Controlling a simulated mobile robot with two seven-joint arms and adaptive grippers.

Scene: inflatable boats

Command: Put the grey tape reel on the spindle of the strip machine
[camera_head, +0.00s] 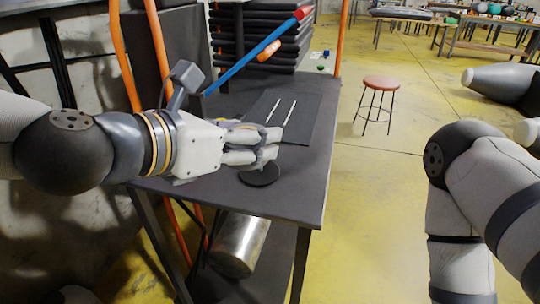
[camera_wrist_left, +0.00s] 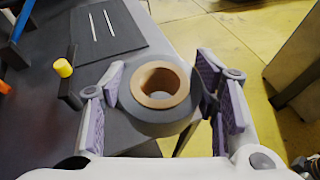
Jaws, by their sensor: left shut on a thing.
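In the left wrist view the grey tape reel (camera_wrist_left: 155,120), with a brown core and an open hole, sits between the two purple-padded fingers. My left gripper (camera_wrist_left: 160,98) is shut on it. In the head view this gripper (camera_head: 262,153) is over the table's near right part. A dark round disc (camera_head: 260,175) shows just below its fingertips; I cannot tell if it is the reel. A yellow peg (camera_wrist_left: 63,68) by a dark upright piece stands left of the reel in the wrist view; I cannot tell if it is the spindle. My right gripper is out of view.
The dark table (camera_head: 306,190) carries a flat dark board (camera_head: 297,118) with two pale strips. A blue bar (camera_head: 240,68) slants above it, near stacked dark slabs. A metal cylinder (camera_head: 240,245) lies below. A red stool (camera_head: 382,83) stands on open yellow floor.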

